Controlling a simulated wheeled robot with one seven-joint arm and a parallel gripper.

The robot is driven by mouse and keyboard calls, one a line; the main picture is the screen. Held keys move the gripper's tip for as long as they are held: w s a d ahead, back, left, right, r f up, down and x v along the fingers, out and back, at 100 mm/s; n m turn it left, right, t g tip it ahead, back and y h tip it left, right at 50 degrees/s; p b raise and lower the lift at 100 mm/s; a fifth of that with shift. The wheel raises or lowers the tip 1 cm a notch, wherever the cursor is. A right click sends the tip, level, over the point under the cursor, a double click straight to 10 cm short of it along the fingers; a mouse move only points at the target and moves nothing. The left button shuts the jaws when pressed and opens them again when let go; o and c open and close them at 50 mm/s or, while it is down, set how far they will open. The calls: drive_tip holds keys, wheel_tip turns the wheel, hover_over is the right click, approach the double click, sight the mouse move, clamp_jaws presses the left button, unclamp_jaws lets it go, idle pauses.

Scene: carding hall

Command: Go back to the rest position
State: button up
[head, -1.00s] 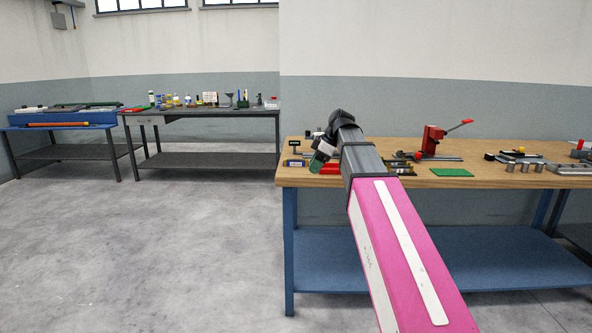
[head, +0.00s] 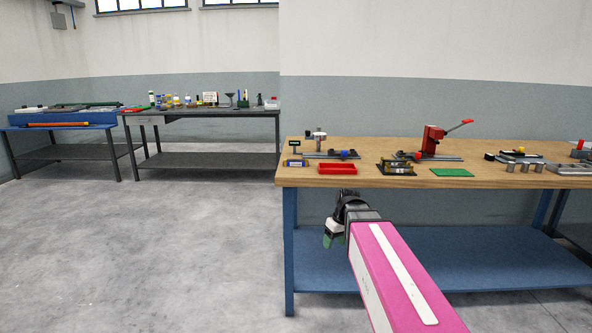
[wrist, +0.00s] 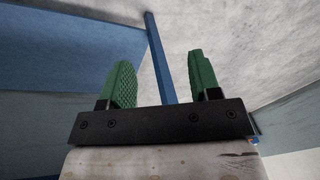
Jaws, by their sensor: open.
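My gripper (wrist: 160,85) has its two green ribbed fingers spread apart in the wrist view, with nothing between them. In the head view my gripper (head: 328,240) hangs below the top of the wooden bench (head: 465,182), in front of its left end. The pink arm link behind it reaches up from the bottom of the picture. In the wrist view the bench's blue leg (wrist: 158,58) and blue shelf (wrist: 60,50) show beyond the fingers.
The bench holds a red tray (head: 337,169), a red lever press (head: 433,140), a green mat (head: 452,173) and several metal parts. A dark table (head: 200,112) with bottles and a blue-topped table (head: 62,126) stand at the back left. The floor at left is clear.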

drive_tip(key=s+d+f+m+h, duration=0.1)
drive_tip(key=s+d+f+m, duration=0.1)
drive_tip(key=s+f, duration=0.3)
drive_tip(key=s+d+f+m+h, duration=0.1)
drive_tip(key=s+f+m, duration=0.3)
drive_tip(key=f, duration=0.4)
drive_tip(key=shift+s+d, duration=0.7)
drive_tip(key=shift+d, duration=0.2)
